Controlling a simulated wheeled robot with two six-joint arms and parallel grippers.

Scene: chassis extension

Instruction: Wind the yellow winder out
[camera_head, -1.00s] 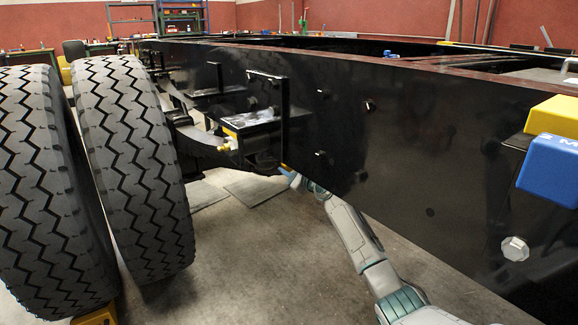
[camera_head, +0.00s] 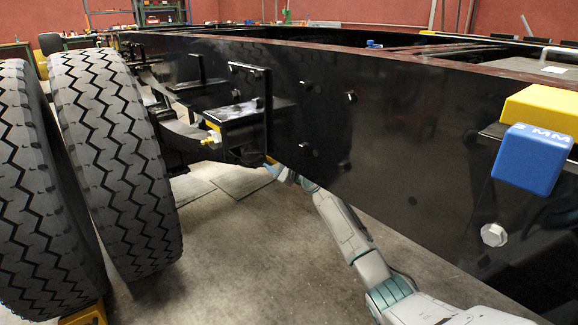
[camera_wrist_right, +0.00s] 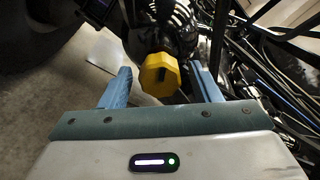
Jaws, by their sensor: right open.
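The yellow winder (camera_wrist_right: 160,75) is a faceted knob with a dark slot, in the middle of the right wrist view. My right gripper (camera_wrist_right: 158,82) is open, with one blue finger on each side of the knob and gaps between. I cannot tell how deep the knob sits between the fingers. In the head view my right gripper (camera_head: 277,172) is small, beneath the black chassis rail (camera_head: 400,140), beside a bracket. A small yellow patch shows just above it. The rail hides much of that area. My left gripper is not in view.
Two big tyres (camera_head: 115,150) stand at the left. A brass fitting (camera_head: 211,140) sticks out by the bracket. Cables (camera_wrist_right: 265,70) and dark bars crowd the wrist view's right side.

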